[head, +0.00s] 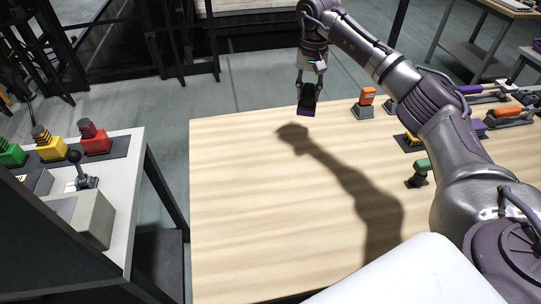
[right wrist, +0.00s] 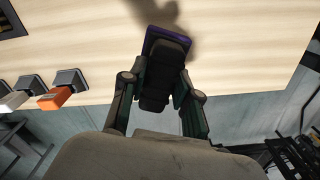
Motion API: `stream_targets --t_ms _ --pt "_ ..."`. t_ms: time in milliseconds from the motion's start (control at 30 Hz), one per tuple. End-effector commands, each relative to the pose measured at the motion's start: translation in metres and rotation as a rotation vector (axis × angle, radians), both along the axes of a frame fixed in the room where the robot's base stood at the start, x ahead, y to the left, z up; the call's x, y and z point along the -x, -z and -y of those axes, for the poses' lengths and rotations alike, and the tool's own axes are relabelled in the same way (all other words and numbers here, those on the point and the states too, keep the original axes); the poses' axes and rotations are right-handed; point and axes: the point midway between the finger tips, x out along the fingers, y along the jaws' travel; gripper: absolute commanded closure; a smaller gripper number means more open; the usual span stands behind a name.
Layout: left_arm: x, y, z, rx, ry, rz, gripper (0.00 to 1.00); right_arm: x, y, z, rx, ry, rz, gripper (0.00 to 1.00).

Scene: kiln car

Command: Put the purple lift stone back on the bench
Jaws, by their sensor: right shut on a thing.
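The purple lift stone (head: 306,111) is a dark block with a purple base. My right gripper (head: 309,88) is shut on its dark upper part, with the purple base facing down. In the head view the stone hangs over the far edge of the pale wooden bench (head: 240,200). Its shadow falls on the bench apart from it, so it appears raised. In the right wrist view the stone (right wrist: 165,65) sits between the two fingers, with its purple rim (right wrist: 158,34) toward the bench top (right wrist: 80,40). My left gripper is not in view.
An orange-topped block (head: 367,96), a green-topped block (head: 420,169) and several other pieces stand on the bench's right side. The bench's left and middle are clear. A side table at left holds red (head: 95,138), yellow and green pieces and a lever box (head: 84,210).

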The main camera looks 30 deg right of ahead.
Motion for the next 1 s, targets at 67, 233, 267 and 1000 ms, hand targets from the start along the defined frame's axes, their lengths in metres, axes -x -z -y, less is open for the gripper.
stream_targets --t_ms 67,233,267,1000 --pt "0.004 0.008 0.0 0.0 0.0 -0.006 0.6 0.0 0.009 -0.002 0.0 -0.001 0.001 0.97" --pt "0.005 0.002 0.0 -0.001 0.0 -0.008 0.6 0.008 0.021 -0.024 0.0 -0.006 -0.002 0.97" --pt "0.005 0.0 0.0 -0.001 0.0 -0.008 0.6 0.009 0.025 -0.031 0.0 -0.008 -0.002 0.97" --pt "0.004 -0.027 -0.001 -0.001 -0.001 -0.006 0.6 0.034 0.1 -0.113 -0.001 0.001 -0.003 0.97"
